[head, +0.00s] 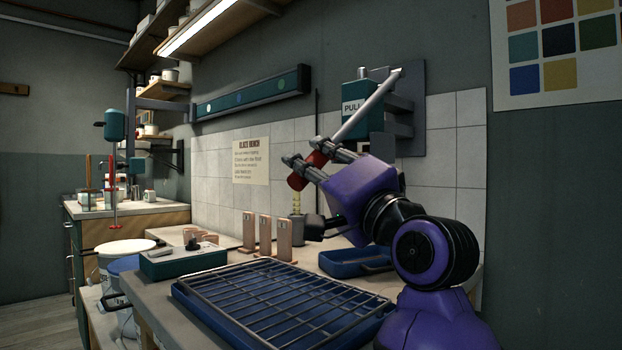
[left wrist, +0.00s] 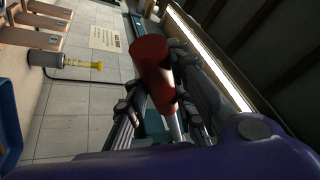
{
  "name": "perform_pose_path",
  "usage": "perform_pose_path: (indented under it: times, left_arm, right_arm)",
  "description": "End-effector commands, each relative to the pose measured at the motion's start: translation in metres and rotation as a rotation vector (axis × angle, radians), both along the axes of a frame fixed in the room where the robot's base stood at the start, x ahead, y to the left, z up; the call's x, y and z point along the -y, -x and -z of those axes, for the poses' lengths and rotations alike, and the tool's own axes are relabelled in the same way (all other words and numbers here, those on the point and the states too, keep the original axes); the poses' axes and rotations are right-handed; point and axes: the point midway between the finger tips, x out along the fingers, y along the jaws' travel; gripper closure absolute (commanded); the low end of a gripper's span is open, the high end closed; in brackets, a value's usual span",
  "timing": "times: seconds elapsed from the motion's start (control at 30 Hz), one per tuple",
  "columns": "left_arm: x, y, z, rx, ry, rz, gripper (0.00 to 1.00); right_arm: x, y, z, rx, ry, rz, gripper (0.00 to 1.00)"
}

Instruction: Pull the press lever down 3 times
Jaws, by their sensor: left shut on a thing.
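The press lever (head: 367,106) is a pale metal rod with a red handle (head: 297,182). It slopes down to the left from the wall-mounted press (head: 356,90), a teal housing with a PULL label. My left gripper (head: 305,166), on a purple arm, is shut on the red handle, with its dark fingers around it. In the left wrist view the red handle (left wrist: 152,68) sits between the fingers and the rod runs down behind them. My right gripper is in neither view.
A blue tray with a wire rack (head: 278,302) lies on the bench below. A smaller blue tray (head: 345,265), a teal box (head: 183,262) and several tan upright blocks (head: 265,236) stand behind it. A wall rail (head: 250,93) runs left of the press.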

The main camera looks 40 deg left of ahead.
Motion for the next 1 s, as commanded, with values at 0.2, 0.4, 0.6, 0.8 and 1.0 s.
perform_pose_path:
  times: [0.2, 0.4, 0.6, 0.8, 1.0]
  left_arm:
    - [-0.0002, -0.0113, 0.0174, 0.025, 0.01, 0.0, 1.0]
    - [0.0001, -0.0125, 0.0172, 0.038, 0.009, 0.0, 1.0]
    - [0.0002, -0.012, 0.016, 0.039, 0.008, 0.0, 1.0]
    - [0.0004, -0.0116, 0.0152, 0.04, 0.007, 0.0, 0.66]
    - [0.0005, -0.0109, 0.0139, 0.044, 0.005, 0.001, 0.58]
  right_arm:
    - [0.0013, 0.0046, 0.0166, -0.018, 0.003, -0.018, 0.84]
    - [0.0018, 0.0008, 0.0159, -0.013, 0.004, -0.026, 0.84]
    - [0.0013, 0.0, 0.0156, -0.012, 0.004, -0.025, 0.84]
    - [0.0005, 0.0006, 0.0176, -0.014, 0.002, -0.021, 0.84]
    - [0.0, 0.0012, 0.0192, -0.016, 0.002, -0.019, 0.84]
